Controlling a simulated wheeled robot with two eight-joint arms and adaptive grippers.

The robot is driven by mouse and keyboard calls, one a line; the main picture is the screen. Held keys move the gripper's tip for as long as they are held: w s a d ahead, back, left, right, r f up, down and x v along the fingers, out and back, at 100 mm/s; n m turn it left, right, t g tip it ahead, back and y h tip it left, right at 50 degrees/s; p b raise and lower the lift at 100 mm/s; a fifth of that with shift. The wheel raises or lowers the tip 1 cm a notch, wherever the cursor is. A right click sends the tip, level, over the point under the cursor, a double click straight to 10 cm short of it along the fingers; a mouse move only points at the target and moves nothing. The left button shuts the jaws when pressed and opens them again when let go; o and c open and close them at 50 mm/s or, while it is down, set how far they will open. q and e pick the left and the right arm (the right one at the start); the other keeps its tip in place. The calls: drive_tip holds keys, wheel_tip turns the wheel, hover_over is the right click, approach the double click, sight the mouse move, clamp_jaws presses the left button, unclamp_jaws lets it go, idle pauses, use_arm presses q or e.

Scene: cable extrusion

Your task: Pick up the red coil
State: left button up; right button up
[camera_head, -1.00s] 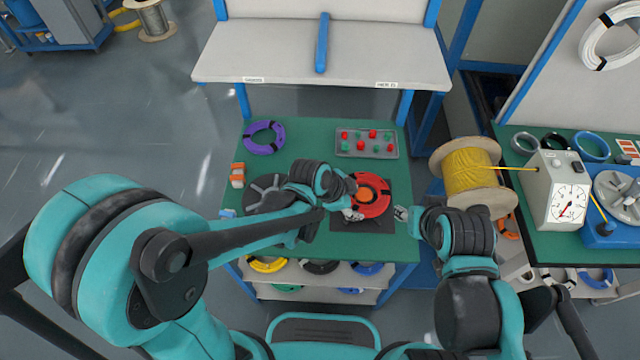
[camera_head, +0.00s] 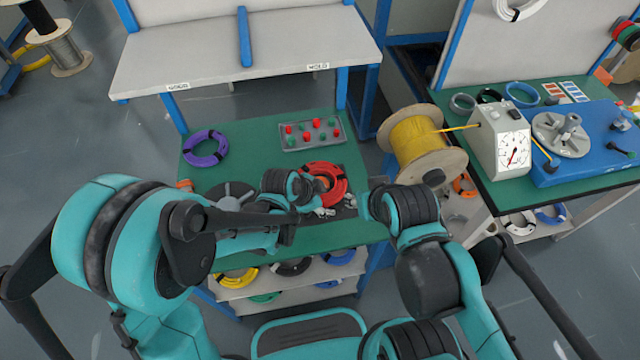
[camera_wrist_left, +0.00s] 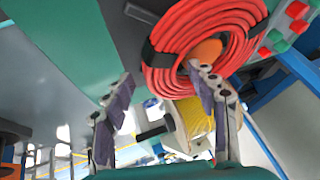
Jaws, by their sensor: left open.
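The red coil (camera_head: 338,178) lies flat at the right of the green workbench, around an orange centre piece. In the left wrist view the red coil (camera_wrist_left: 180,32) fills the upper middle, with a black band on its left side. My left gripper (camera_head: 322,211) is at the coil's near edge in the head view. In the left wrist view its fingers (camera_wrist_left: 160,108) are spread and empty; the right finger overlaps the coil's lower part, and contact cannot be told. My right gripper (camera_head: 352,203) is just right of the coil, mostly hidden by its wrist.
A purple coil (camera_head: 204,148) and a grey tray (camera_head: 290,144) of red and green pieces lie behind on the bench. A yellow cable spool (camera_head: 415,143) stands close on the right. A dark reel (camera_head: 232,192) is partly behind my left arm.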

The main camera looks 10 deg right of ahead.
use_arm(q)
clamp_jaws()
drive_tip(key=shift+r, duration=0.15)
